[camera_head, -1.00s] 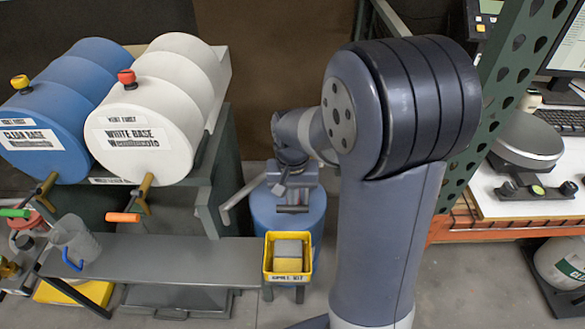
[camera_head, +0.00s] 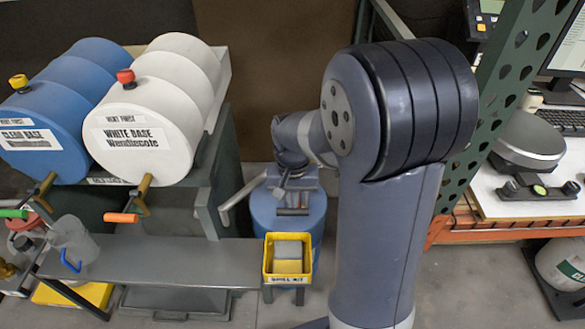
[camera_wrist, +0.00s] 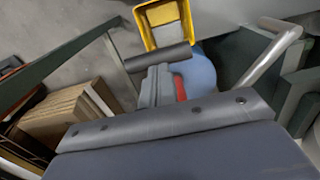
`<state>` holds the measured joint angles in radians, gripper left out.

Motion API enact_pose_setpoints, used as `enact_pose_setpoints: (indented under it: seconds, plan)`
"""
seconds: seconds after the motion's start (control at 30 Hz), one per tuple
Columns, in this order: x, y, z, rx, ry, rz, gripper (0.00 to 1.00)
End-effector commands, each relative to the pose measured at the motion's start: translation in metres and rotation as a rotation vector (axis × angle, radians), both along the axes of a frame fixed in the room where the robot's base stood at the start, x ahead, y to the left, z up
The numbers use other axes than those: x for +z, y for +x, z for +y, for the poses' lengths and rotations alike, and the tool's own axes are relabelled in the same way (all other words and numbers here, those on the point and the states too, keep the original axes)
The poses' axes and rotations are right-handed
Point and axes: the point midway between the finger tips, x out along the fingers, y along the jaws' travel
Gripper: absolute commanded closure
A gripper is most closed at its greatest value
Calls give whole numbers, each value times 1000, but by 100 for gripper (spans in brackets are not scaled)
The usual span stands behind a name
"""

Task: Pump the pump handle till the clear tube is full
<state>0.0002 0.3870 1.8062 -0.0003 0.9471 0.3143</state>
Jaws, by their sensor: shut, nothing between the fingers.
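My gripper (camera_head: 293,190) is shut and reaches down over a blue drum (camera_head: 262,212). A dark horizontal bar (camera_head: 292,211), which looks like the pump handle, lies just in front of it. In the wrist view the bar (camera_wrist: 157,57) crosses beyond the tip of my gripper (camera_wrist: 163,75); I cannot tell whether they touch. Nothing is held. A pale bent pipe (camera_head: 241,191) slants out left of the drum, and it also shows in the wrist view (camera_wrist: 271,55). My arm hides much of the pump; I cannot make out the clear tube.
A yellow bin (camera_head: 267,270) stands in front of the drum. A grey bench (camera_head: 165,262) with a clear jug (camera_head: 76,238) is to the left, below a white barrel (camera_head: 150,108) and a blue barrel (camera_head: 45,125). A green perforated post (camera_head: 505,100) stands close right of my arm.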

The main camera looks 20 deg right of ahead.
Motion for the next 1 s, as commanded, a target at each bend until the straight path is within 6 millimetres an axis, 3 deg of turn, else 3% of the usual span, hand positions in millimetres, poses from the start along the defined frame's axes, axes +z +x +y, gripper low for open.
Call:
enact_pose_setpoints:
  seconds: [1.0]
  plan:
    - [-10, -2, 0, 0, 1, 7, 100]
